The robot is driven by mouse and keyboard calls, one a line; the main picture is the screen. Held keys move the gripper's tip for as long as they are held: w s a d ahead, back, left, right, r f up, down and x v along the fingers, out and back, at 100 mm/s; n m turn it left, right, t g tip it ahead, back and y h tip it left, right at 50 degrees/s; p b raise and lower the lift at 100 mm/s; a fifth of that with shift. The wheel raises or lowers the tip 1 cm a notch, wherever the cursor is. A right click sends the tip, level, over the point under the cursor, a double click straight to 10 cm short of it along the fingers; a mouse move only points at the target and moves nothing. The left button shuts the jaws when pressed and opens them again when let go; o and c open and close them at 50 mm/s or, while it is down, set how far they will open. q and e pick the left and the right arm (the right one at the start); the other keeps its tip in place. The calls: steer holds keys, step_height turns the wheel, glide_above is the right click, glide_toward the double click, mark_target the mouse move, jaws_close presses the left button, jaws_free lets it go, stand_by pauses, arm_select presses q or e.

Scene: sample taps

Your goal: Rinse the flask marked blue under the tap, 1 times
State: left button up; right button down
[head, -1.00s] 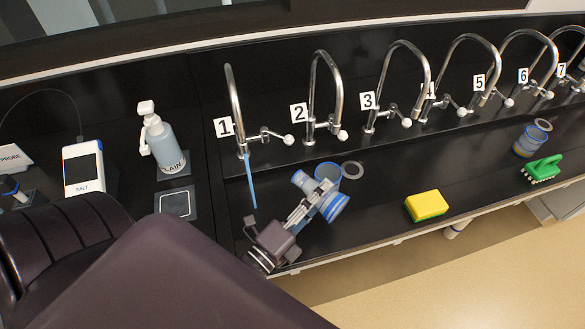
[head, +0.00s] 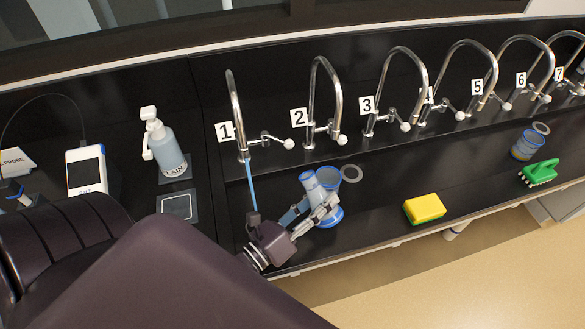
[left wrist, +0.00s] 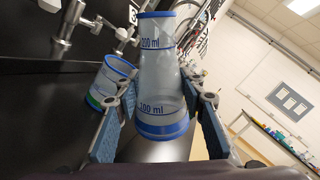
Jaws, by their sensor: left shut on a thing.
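My left gripper (head: 316,214) is shut on a clear flask (head: 311,187) with blue bands, in front of tap 2. In the left wrist view the flask (left wrist: 160,72) stands nearly upright between the fingers (left wrist: 160,118), with 100 ml and 200 ml marks. Whether it holds liquid I cannot tell. Tap 1 (head: 236,110) is running. Its blue stream (head: 252,185) falls left of the flask, toward my gripper's wrist, and does not enter the flask's mouth. My right gripper is not in view.
A blue-rimmed beaker (head: 332,178) stands close behind the flask, partly hidden. A yellow sponge (head: 424,208), a green brush (head: 540,172) and another beaker (head: 524,146) are to the right. More numbered taps line the back.

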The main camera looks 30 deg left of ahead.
arm_select(q)
steer(key=shift+d+f+m, duration=0.4)
steer(key=shift+f+m, duration=0.05)
steer(key=shift+m, duration=0.65)
steer(key=shift+d+r+m+p, duration=0.2)
steer(key=shift+r+m+p, duration=0.15)
steer(key=shift+r+m, duration=0.25)
steer(key=shift+s+d+f+m+g+b, duration=0.15)
steer(key=shift+f+m+b, duration=0.15)
steer(key=shift+m, duration=0.2)
steer(key=shift+w+d+f+m+g+b, duration=0.15)
steer(key=shift+f+m+b, duration=0.1)
steer(key=shift+m, duration=0.25)
steer(key=shift+s+d+f+m, duration=0.1)
steer(key=shift+d+m, duration=0.05)
steer(key=shift+m, duration=0.5)
steer(key=shift+s+d+f+m, duration=0.1)
steer(key=shift+m, duration=0.55)
steer(key=shift+w+r, duration=0.1)
